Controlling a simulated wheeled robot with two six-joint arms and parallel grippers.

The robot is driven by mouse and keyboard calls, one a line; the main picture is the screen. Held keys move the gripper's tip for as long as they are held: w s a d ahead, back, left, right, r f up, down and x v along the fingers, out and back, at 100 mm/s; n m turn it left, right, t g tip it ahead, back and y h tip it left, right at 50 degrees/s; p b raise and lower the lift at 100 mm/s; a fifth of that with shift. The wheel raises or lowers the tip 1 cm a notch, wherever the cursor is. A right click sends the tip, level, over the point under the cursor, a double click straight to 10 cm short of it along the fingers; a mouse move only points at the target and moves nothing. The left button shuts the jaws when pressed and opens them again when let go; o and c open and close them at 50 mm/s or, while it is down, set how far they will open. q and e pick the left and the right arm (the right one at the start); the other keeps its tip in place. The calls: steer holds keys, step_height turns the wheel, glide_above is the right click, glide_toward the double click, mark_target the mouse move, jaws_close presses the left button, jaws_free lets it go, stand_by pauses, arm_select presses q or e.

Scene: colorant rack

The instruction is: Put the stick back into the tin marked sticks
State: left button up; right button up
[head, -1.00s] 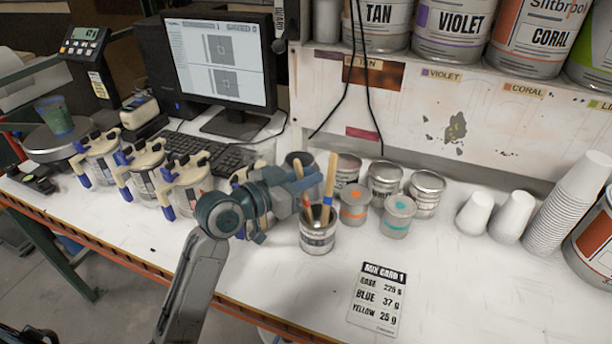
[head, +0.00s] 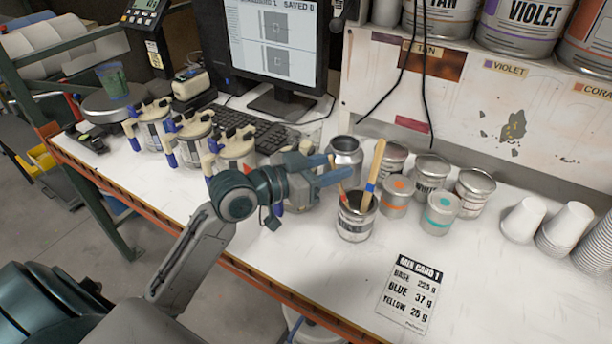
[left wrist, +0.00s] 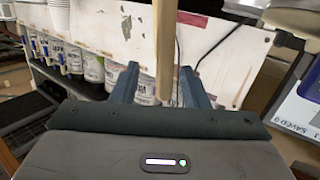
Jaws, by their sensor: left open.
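A tin (head: 355,222) with a pale label stands on the bench; its wording is too small to read. A wooden stick (head: 376,160) with a blue band leans upright out of it, beside a shorter red-handled stick or brush (head: 342,192). My left gripper (head: 341,170) is open, its blue fingers just left of the wooden stick and above the tin's rim. In the left wrist view, a wooden stick (left wrist: 165,50) shows upright between the open fingers (left wrist: 160,85); I cannot tell its exact depth. My right gripper is not in view.
An open metal can (head: 346,155) stands behind the tin. A mix card (head: 408,293) lies in front. White clamped pots (head: 237,150) stand left; paper cups (head: 525,218) stand right.

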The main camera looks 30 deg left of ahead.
arm_select(q)
steer(key=shift+b+v, duration=0.35)
steer(key=shift+v, duration=2.55)
steer(key=shift+s, duration=0.1)
